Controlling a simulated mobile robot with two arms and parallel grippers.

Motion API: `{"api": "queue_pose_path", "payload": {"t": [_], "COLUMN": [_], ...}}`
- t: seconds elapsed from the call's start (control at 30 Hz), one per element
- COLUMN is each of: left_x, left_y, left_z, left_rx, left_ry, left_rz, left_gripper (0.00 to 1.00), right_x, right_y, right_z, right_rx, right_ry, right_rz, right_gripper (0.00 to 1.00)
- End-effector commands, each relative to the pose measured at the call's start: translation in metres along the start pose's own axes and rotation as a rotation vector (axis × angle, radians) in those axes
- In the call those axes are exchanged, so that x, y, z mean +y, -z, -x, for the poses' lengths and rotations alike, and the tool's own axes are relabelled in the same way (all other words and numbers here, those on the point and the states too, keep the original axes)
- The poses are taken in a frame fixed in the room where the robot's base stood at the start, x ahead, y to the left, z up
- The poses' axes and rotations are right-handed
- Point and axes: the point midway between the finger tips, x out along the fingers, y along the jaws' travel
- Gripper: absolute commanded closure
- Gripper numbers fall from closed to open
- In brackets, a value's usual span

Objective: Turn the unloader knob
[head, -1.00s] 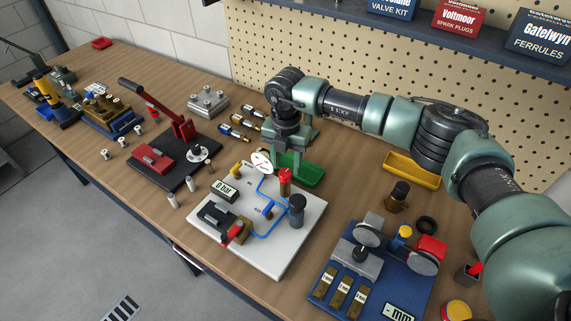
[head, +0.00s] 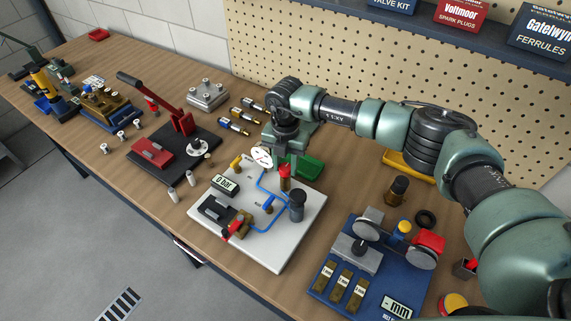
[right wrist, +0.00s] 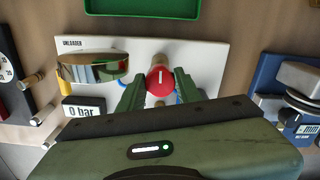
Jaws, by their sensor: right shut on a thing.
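The red unloader knob (head: 285,171) stands on a brass-coloured stem at the back of the white test panel (head: 268,253). In the right wrist view the knob (right wrist: 160,81) is a round red cap with a white line pointing up the picture. My right gripper (head: 287,164) comes down on it from above. In the right wrist view the two green fingers of my right gripper (right wrist: 160,85) are shut on the knob, one on each side. My left gripper is not in view.
A white dial gauge (head: 262,157) stands close left of the gripper, and a dark cylinder (head: 297,203) stands in front right. The display (head: 225,185) reads 0 bar. A green bin (head: 308,167) lies behind the panel, and a blue fixture board (head: 400,275) is at the right.

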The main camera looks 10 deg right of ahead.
Motion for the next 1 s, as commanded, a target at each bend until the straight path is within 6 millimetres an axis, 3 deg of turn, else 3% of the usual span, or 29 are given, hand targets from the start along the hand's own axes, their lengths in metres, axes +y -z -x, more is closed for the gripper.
{"api": "queue_pose_path", "payload": {"t": [0.37, 1.0], "left_x": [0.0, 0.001], "left_y": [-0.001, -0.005], "left_z": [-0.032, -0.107], "left_rx": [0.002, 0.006], "left_ry": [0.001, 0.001], "left_rz": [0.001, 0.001], "left_gripper": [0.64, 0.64], "right_x": [0.001, 0.002], "right_y": [-0.002, -0.001], "right_z": [-0.004, -0.004], "right_rx": [-0.005, -0.007], "right_ry": [-0.002, -0.001], "right_rz": [0.202, 0.806], "right_gripper": [1.0, 1.0]}}
